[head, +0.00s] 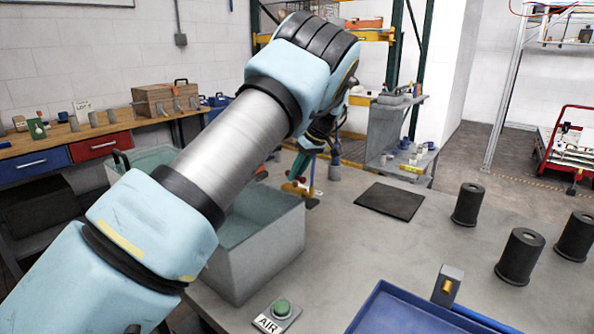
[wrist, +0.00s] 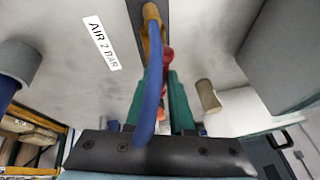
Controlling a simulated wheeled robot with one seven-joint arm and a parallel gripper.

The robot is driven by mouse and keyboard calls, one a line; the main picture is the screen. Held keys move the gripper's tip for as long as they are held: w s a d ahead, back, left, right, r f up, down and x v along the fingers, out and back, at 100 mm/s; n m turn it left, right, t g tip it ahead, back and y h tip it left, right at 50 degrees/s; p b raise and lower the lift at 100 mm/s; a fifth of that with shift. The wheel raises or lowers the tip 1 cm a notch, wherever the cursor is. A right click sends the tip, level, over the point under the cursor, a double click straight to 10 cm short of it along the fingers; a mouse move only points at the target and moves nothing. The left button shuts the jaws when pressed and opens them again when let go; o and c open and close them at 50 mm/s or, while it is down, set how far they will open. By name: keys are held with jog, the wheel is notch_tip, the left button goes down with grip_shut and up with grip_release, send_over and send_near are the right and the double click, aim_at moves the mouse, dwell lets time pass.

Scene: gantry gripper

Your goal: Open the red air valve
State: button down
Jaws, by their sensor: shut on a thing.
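The red air valve handle (wrist: 168,56) shows between the green fingers of my gripper (wrist: 165,78) in the wrist view. The fingers are shut on it. A brass-yellow fitting (wrist: 151,28) is just beyond it, and a blue hose (wrist: 148,90) crosses in front, hiding part of the fingers and handle. A white label reading "AIR 2 BAR" (wrist: 102,43) is at the left. In the head view my gripper (head: 298,168) is small, pointing down at the brass fitting (head: 293,188) behind the grey bin; the handle is hard to make out there.
A grey bin (head: 262,262) stands near the valve. A dark mat (head: 390,201), black cylinders (head: 467,204), a blue tray (head: 395,312) and a green button with an AIR label (head: 281,308) are on the grey table. The table between mat and tray is clear.

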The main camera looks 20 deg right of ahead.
jog(key=shift+n+g+y, duration=0.3)
jog(key=shift+n, duration=0.5)
jog(key=shift+p, duration=0.3)
jog(key=c, duration=0.8)
grip_release()
jog(key=b+v, duration=0.2)
jog(key=v, duration=0.8)
jog(key=shift+d+r, duration=0.15)
jog(key=shift+r, duration=0.15)
jog(key=shift+s, duration=0.1)
jog(key=shift+r, duration=0.1)
